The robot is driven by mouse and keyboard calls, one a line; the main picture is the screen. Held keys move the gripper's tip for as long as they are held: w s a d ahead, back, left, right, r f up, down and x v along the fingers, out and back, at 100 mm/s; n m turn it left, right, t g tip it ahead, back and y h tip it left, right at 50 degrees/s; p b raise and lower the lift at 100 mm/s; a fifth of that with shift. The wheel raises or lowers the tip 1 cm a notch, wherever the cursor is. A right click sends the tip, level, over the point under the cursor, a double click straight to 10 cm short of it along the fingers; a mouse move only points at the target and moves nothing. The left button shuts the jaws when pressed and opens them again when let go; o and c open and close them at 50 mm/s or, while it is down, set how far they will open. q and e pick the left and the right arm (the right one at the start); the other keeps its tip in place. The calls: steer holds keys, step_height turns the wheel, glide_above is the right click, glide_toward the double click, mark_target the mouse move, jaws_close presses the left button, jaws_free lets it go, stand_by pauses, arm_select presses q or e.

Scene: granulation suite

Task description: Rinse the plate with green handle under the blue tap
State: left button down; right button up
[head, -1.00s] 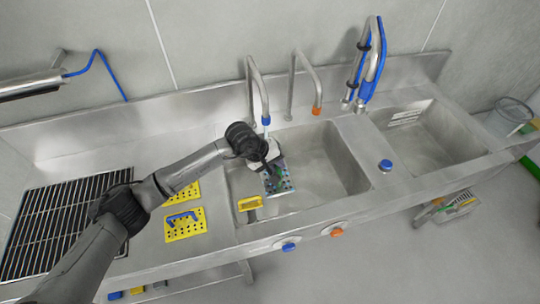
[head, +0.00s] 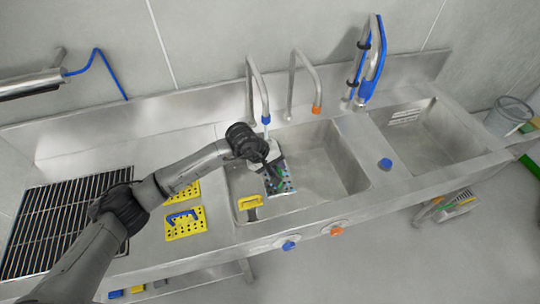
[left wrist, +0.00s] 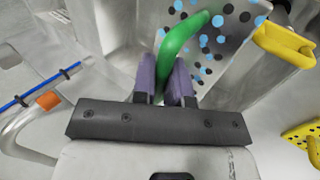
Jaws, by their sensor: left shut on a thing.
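The plate with the green handle (head: 286,185) is silvery with blue and black spots and hangs tilted in the left sink basin (head: 335,165). My left gripper (head: 269,167) is shut on its green handle, which also shows between the purple fingers in the left wrist view (left wrist: 178,40). The spotted face shows beyond the handle (left wrist: 232,35). The blue tap (head: 266,119) has a blue tip just above and behind my gripper. A faint pale streak is below the tip; I cannot tell whether it is water. My right gripper is not in view.
An orange-tipped tap (head: 316,110) and a blue-hosed sprayer (head: 371,70) stand behind. Blue (head: 289,245) and orange (head: 337,231) knobs are on the front edge. A yellow handle (head: 250,201) is at the basin's front left. A yellow perforated plate (head: 184,224) lies left of the basin.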

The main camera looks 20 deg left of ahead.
mark_target(280, 174)
arm_select(q)
steer(key=shift+r, duration=0.1)
stand_by(0.3)
steer(key=shift+s+d+r, duration=0.1)
steer(key=shift+r, duration=0.1)
steer(key=shift+s+d+r+p, duration=0.35)
steer(key=shift+s+r+p, duration=0.1)
steer(key=shift+r+p, duration=0.1)
steer(key=shift+s+d+r+p, duration=0.65)
steer(key=shift+s+r, duration=0.2)
steer(key=shift+s, duration=0.15)
steer(key=shift+s+d+r, duration=0.4)
steer(key=shift+s, duration=0.05)
